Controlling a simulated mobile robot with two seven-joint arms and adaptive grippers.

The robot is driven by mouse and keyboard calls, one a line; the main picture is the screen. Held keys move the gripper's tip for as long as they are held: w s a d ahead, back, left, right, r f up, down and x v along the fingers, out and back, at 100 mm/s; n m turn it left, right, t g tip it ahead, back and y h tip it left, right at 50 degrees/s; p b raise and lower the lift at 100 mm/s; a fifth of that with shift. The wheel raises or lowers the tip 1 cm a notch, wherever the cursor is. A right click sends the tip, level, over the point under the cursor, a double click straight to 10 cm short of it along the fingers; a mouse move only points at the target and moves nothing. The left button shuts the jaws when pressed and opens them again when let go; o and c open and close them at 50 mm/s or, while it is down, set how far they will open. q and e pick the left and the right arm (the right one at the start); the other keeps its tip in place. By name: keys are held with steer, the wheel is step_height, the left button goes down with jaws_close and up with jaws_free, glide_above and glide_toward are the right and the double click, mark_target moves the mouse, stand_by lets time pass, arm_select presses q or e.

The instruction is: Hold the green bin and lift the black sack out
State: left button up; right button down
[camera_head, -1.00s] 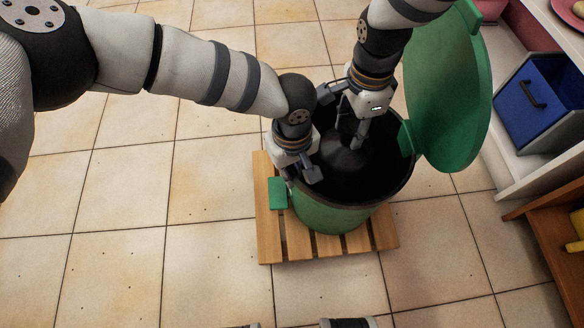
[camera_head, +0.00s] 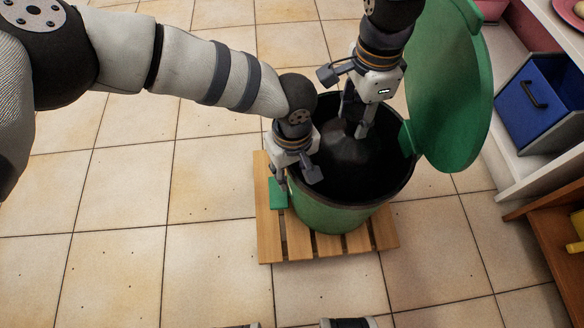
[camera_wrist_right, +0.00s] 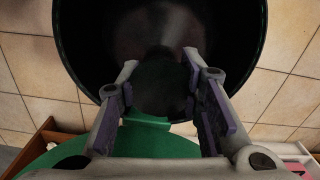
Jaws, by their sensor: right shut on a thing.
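The green bin (camera_head: 335,218) stands upright on a wooden slatted pallet (camera_head: 268,238), its round green lid (camera_head: 450,90) swung up at the right. The black sack (camera_head: 345,165) is inside the bin, its top peaked under my right gripper (camera_head: 354,128). That gripper is shut on the sack's top, and its fingers (camera_wrist_right: 160,78) show around the sack's dark top (camera_wrist_right: 160,52) in the right wrist view. My left gripper (camera_head: 296,178) is at the bin's left rim, its fingers spread apart, one outside and one inside. The sack's lower part is hidden in the bin.
A green tab (camera_head: 278,194) sticks out at the bin's left side. A white shelf with a blue box (camera_head: 545,105) stands at the right, with a wooden shelf (camera_head: 555,225) below. The tiled floor at the left and front is clear.

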steer(key=shift+r, duration=0.1)
